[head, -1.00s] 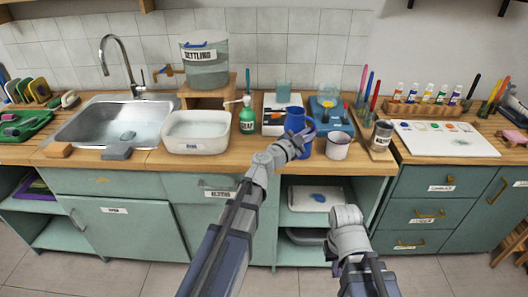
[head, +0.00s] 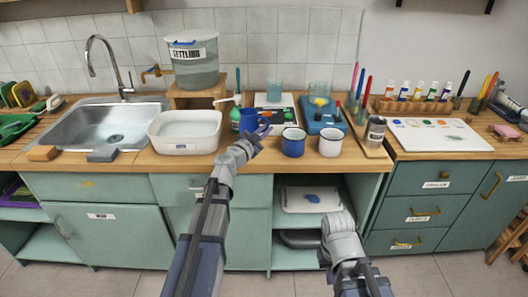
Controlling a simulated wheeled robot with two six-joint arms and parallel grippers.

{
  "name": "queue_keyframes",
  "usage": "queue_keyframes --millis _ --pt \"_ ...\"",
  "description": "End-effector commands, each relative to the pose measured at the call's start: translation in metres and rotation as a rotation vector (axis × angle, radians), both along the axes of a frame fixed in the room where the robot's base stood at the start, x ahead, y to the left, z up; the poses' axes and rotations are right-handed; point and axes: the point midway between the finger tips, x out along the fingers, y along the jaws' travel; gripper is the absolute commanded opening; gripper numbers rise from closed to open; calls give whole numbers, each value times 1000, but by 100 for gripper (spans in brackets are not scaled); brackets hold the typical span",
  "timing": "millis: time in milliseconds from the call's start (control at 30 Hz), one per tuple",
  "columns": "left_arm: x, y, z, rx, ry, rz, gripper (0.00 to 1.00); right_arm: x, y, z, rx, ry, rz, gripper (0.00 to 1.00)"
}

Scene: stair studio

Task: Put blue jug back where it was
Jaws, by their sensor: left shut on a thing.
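The blue jug (head: 248,120) is held up at the front of the counter, between the white basin and the blue mug. My left gripper (head: 260,132) is shut on it, at its near right side. The jug looks roughly upright and partly covers the green soap bottle (head: 235,117) behind it. I cannot tell whether its base touches the counter. My right arm shows low in the head view, in front of the open shelf, but its gripper does not show.
A blue mug (head: 293,142) and a white mug (head: 330,143) stand right of the jug. A white basin (head: 185,132) stands left, beside the sink (head: 112,125). Behind are a dark tray (head: 273,112) and a blue scale-like block (head: 322,118). Some bare counter (head: 262,159) lies in front.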

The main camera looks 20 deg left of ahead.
Motion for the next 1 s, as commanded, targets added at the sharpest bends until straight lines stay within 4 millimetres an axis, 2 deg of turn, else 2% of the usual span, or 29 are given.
queue_keyframes --millis 33,67,367,667,1000 --pt "0 0 -16 0 0 0 0 0 0 -16 0 0 0 0" --pt "0 0 -20 0 0 0 0 0 0 -20 0 0 0 0" --pt "0 0 -25 0 0 0 0 0 0 -25 0 0 0 0" --pt "0 0 -59 0 0 0 0 0 0 -59 0 0 0 0" --pt "0 0 -59 0 0 0 0 0 0 -59 0 0 0 0"
